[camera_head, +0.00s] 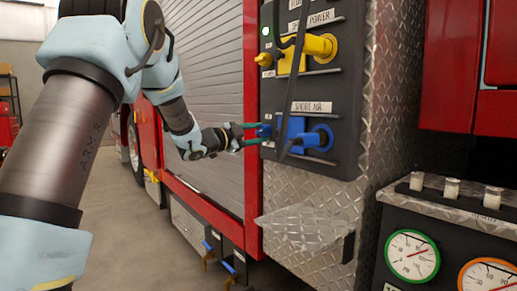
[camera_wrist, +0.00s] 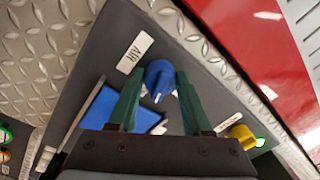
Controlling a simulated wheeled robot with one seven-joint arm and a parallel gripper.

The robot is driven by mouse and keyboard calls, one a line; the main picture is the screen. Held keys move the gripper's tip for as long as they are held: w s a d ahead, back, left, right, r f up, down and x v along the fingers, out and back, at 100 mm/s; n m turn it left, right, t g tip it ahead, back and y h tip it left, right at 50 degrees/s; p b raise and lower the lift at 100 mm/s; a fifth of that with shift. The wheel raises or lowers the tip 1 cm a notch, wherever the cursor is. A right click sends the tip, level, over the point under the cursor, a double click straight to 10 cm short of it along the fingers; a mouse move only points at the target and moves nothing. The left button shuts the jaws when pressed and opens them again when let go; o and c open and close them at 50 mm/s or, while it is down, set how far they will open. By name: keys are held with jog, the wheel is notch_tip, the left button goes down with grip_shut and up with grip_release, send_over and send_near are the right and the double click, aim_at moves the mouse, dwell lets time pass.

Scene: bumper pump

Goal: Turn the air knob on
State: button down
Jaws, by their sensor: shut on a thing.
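The air knob is blue and small. In the wrist view the air knob (camera_wrist: 159,75) sits between my two green fingers, beside a white label (camera_wrist: 135,53) reading AIR. A white mark shows on its face. My gripper (camera_wrist: 157,92) is shut on the knob. In the head view my gripper (camera_head: 260,134) reaches the left edge of the dark panel (camera_head: 345,95) from the left. The knob (camera_head: 265,131) shows there only as a small blue piece near my fingertips.
A blue connector (camera_head: 305,135) sits right of the knob, and a yellow one (camera_head: 318,47) above it. A dark cable crosses the panel. A clear ledge (camera_head: 305,226) juts out below. A gauge box (camera_head: 450,235) stands at the lower right.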

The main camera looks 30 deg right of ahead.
jog(key=m+b, duration=0.3)
jog(key=shift+f+b, duration=0.2)
jog(key=shift+b, duration=0.15)
jog(key=shift+w+r+m+b, duration=0.1)
jog(key=shift+m+b, duration=0.25)
jog(key=shift+m, duration=0.15)
jog(key=shift+r, duration=0.1)
jog(key=shift+c, duration=1.6)
grip_release()
jog(key=v, duration=1)
jog(key=shift+a, duration=0.4)
